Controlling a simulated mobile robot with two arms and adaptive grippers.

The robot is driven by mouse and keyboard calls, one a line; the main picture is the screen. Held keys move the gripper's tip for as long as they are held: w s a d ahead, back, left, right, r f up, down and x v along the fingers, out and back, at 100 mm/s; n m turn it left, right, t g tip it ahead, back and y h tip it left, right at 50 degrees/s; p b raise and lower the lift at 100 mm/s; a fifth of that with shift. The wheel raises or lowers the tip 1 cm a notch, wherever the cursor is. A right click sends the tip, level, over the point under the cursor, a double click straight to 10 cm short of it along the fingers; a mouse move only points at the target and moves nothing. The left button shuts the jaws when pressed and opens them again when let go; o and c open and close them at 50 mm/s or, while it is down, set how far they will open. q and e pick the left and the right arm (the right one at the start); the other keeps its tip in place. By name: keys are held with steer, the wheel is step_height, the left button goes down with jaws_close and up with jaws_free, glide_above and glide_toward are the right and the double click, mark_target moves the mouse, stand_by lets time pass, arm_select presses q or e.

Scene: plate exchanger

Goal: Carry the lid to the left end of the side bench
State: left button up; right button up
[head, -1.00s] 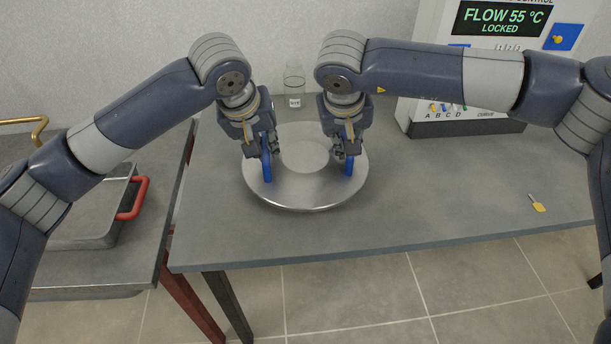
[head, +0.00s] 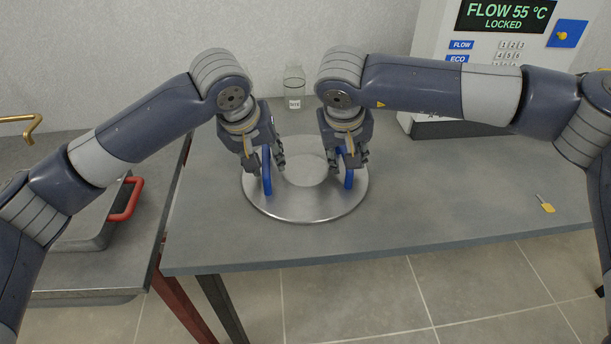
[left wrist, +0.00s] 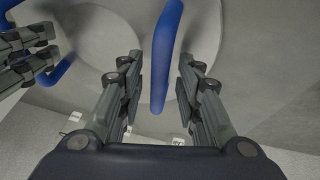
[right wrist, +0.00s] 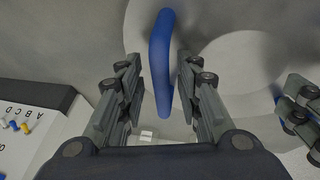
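The lid (head: 305,212) is a round steel disc with two upright blue handles. It lies on the grey bench top, toward the left part of that bench. My left gripper (head: 265,163) is at the left handle (head: 267,185); in the left wrist view its fingers (left wrist: 160,85) stand apart, with the blue handle (left wrist: 165,50) between their tips and gaps on both sides. My right gripper (head: 346,163) is at the right handle (head: 349,181). The right wrist view shows its fingers (right wrist: 158,85) apart on either side of that handle (right wrist: 161,50).
A control unit (head: 480,50) with a display reading FLOW 55 °C LOCKED stands at the back right. A clear labelled bottle (head: 294,88) stands behind the lid. A yellow tag (head: 547,208) lies at right. A pan with a red handle (head: 127,200) sits on the left bench.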

arm_select(q)
steer(key=v, duration=1.2)
arm_select(e)
steer(key=v, duration=1.2)
steer(key=shift+a, duration=0.1)
